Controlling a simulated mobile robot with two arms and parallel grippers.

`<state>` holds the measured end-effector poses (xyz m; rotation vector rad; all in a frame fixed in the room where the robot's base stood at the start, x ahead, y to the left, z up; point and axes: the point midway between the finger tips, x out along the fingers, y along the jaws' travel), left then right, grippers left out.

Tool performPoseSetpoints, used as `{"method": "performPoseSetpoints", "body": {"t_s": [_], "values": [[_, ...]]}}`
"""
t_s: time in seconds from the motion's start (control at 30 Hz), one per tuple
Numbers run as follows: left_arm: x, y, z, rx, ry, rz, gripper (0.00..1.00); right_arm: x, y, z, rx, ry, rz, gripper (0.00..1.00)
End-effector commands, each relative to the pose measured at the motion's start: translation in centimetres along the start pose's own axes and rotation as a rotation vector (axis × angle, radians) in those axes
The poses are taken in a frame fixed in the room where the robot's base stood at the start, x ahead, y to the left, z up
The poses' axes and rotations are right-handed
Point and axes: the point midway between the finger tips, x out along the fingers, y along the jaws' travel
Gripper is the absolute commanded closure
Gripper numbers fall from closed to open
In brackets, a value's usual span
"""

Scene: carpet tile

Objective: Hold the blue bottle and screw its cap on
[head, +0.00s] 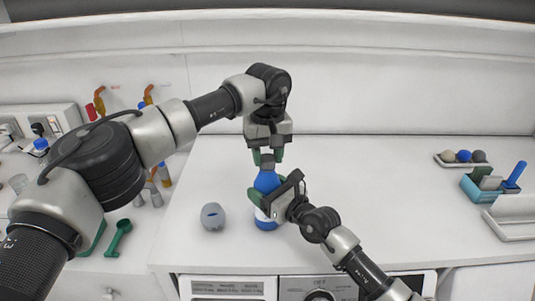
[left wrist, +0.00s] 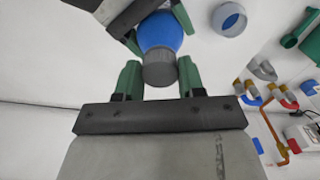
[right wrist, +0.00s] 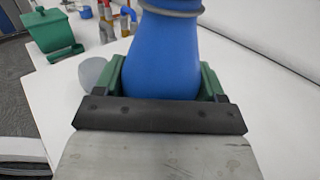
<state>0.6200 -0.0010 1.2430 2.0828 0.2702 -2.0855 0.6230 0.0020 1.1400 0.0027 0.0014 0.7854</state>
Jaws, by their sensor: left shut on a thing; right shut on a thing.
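The blue bottle (head: 267,181) stands upright on the white counter. It also fills the middle of the right wrist view (right wrist: 163,60). My right gripper (head: 268,200) is shut around the bottle's body from the side, and its green fingers flank the bottle. The grey cap (head: 267,161) is at the top of the bottle, and the left wrist view shows it end-on (left wrist: 158,68). My left gripper (head: 267,156) points down from above and is shut on the cap. Cap and bottle line up; I cannot tell how far the threads are engaged.
A grey cup-like piece (head: 213,216) stands left of the bottle. A green scoop (head: 119,238) lies at the left edge. At the right are a teal box (head: 482,188) and a tray with balls (head: 448,161). The counter between is clear.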

Motion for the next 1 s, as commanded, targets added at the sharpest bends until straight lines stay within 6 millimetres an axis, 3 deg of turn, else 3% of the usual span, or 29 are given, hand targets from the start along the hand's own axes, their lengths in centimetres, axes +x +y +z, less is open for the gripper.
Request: {"method": "performPoseSetpoints", "body": {"t_s": [0.2,0.4,0.77,0.8,0.97,1.0], "values": [[-0.01,-0.08,-0.08,0.414,0.001,0.0,0.83,-0.01,-0.03,0.02,0.001,-0.001,-0.001,0.96],[0.0,-0.11,-0.12,0.667,0.001,-0.001,0.83,-0.01,-0.03,0.01,0.0,0.0,-0.001,0.96],[-0.01,-0.13,-0.15,0.721,0.002,-0.001,0.83,-0.02,-0.02,0.01,0.0,0.0,-0.001,0.96],[-0.01,-0.13,-0.15,0.721,0.002,-0.001,0.6,-0.02,-0.02,0.0,0.0,0.0,-0.001,0.96],[0.0,-0.11,-0.12,0.72,0.001,-0.001,0.36,-0.02,-0.02,0.0,0.0,0.0,0.0,0.96],[0.0,-0.1,-0.11,0.721,0.001,-0.001,0.36,-0.02,-0.02,0.0,0.0,0.0,0.0,0.96]]}}
